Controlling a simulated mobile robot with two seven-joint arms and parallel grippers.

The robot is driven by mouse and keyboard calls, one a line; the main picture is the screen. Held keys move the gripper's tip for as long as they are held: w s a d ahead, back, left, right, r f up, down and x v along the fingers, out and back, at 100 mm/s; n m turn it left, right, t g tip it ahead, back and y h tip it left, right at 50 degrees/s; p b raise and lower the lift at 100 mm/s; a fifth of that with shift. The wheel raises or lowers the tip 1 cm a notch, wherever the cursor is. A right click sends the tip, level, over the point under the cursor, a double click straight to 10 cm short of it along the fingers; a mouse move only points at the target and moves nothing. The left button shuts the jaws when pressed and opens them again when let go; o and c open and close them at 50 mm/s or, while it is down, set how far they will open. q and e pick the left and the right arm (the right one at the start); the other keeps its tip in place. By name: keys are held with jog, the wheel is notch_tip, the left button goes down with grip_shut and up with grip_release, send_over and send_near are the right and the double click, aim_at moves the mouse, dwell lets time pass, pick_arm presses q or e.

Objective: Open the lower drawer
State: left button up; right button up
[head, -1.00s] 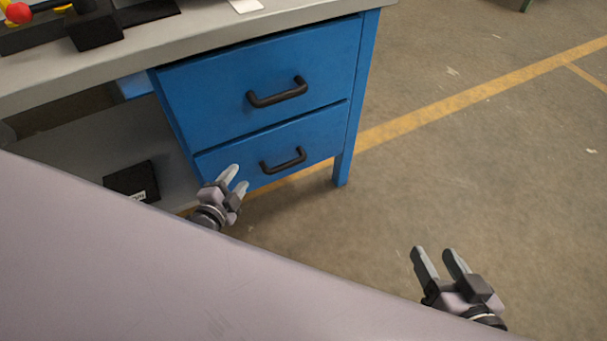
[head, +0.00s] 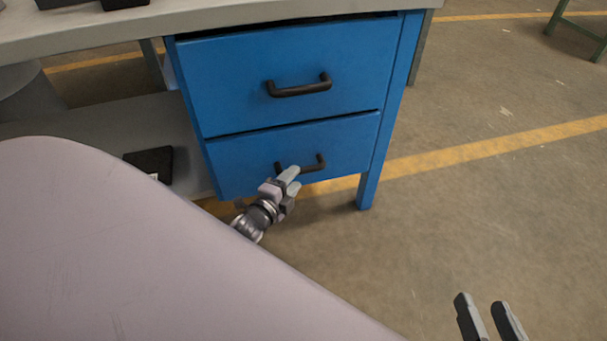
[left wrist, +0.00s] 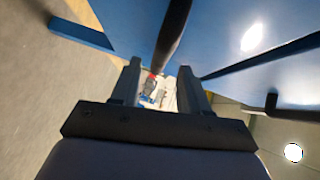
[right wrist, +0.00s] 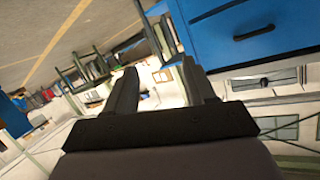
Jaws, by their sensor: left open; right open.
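The lower drawer (head: 240,167) is blue and sits closed under the upper drawer (head: 240,75) in the workbench. Its dark bar handle (head: 312,166) is partly hidden by my left gripper (head: 288,182) in the head view. My left gripper is open, with its fingertips at the left part of the handle. In the left wrist view the dark handle bar (left wrist: 174,35) runs down toward the gap between the open fingers (left wrist: 160,85); I cannot tell whether they touch it. My right gripper (head: 490,312) is open and empty over the floor, away from the drawers.
The workbench top (head: 220,18) overhangs the drawers, and a blue leg (head: 385,130) stands at their right. A black box (head: 150,163) lies on the grey lower shelf at left. The floor (head: 480,210) at right is clear.

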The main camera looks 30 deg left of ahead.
pick_arm(q)
jog(key=w, duration=0.1)
jog(key=w+b, duration=0.1)
jog(key=w, duration=0.1)
jog(key=shift+w+a+f, duration=0.15)
jog(key=shift+w+f, duration=0.15)
jog(key=shift+f, duration=0.05)
jog(key=shift+w+b, duration=0.4)
jog(key=shift+w, duration=0.2)
pick_arm(e)
jog(key=shift+s+d+n+t, duration=0.15)
jog(key=shift+d+n+t, duration=0.25)
jog(key=shift+d, duration=0.35)
pick_arm(q)
grip_shut()
